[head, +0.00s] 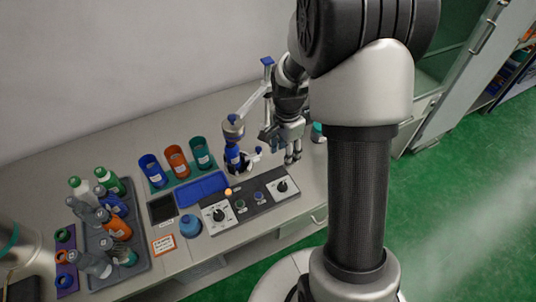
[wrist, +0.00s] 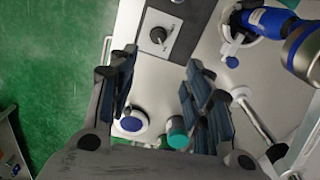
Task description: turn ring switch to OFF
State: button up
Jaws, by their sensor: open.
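A dark control panel (head: 250,200) lies on the bench with a black rotary knob on a white plate at each end. The left knob (head: 219,215) and the right knob (head: 282,186) are both uncovered. Their labels are too small to read, so I cannot tell which is the ring switch or its setting. One knob also shows in the wrist view (wrist: 158,36), ahead of the fingers. My gripper (head: 292,158) is open and empty, above the bench behind the right knob and apart from it. Its fingers in the wrist view (wrist: 162,72) stand wide apart.
The applicator (head: 232,150) with its blue body stands left of my gripper. Blue, orange and teal cups (head: 176,161) stand behind a blue tray (head: 202,188). A grey tray (head: 130,266) of bottles is at left. A teal-capped item (wrist: 177,133) is close below the fingers.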

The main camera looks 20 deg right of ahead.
aim_at(282, 185)
notch_tip(282, 185, down, 17)
jog(key=b, duration=0.4)
jog(key=shift+s+f, duration=0.15)
jog(key=shift+f, duration=0.05)
jog(key=shift+c, duration=0.3)
jog(key=c, duration=1)
